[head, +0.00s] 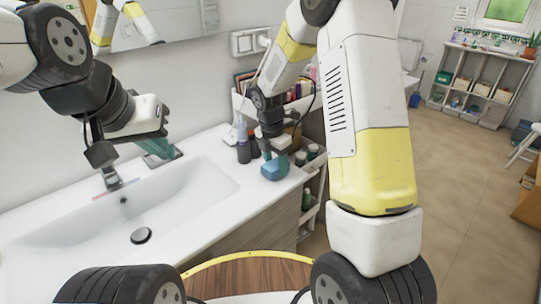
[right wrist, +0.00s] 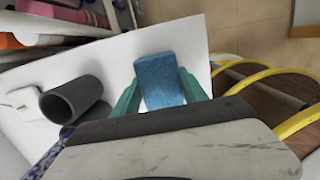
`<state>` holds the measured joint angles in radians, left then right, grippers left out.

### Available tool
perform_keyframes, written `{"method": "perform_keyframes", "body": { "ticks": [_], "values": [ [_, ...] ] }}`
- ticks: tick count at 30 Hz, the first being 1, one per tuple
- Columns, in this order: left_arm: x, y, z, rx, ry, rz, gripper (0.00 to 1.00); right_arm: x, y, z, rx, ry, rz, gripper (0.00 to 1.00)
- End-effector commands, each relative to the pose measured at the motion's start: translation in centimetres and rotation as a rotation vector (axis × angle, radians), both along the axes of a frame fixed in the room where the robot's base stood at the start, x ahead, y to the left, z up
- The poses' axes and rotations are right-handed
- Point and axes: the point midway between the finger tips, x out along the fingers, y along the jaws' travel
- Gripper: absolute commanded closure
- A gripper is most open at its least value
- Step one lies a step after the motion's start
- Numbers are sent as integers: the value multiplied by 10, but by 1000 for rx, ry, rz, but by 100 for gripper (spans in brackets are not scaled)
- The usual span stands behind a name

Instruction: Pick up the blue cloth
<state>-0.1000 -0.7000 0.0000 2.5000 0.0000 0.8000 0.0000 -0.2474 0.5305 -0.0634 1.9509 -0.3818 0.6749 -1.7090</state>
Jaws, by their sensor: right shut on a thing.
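The blue cloth (head: 273,170) is a folded, block-like piece at the right end of the white counter. In the right wrist view the blue cloth (right wrist: 160,80) stands between my teal fingers. My right gripper (head: 276,157) is above the cloth, shut on it; it also shows in the right wrist view (right wrist: 160,92). Whether the cloth touches the counter is unclear. My left gripper (head: 160,147) is over the back of the sink, away from the cloth. Its teal fingers are seen side-on, so its opening cannot be told.
Dark bottles (head: 243,150) stand just left of the cloth. A dark cylinder (right wrist: 72,98) lies in the lower left of the wrist view. The sink basin (head: 190,200) and faucet (head: 112,178) are at left. A cart shelf (head: 309,215) with bottles is beside the counter. Floor at right is open.

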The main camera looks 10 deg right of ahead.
Motion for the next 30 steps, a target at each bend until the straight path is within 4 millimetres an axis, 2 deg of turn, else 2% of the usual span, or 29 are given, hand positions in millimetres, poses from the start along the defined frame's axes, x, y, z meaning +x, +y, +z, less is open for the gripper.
{"method": "perform_keyframes", "body": {
  "ticks": [8, 21, 30],
  "values": [
    [0, 0, 0, 0, 0, 0, 100, 1, 0, 36, 1, -5, -2, 89],
    [0, 0, 0, 0, 0, 0, 100, -97, 17, 45, 0, -1, 3, 89],
    [0, 0, 0, 0, 0, 0, 100, -143, 25, 49, 1, -2, 0, 89]
  ]
}}
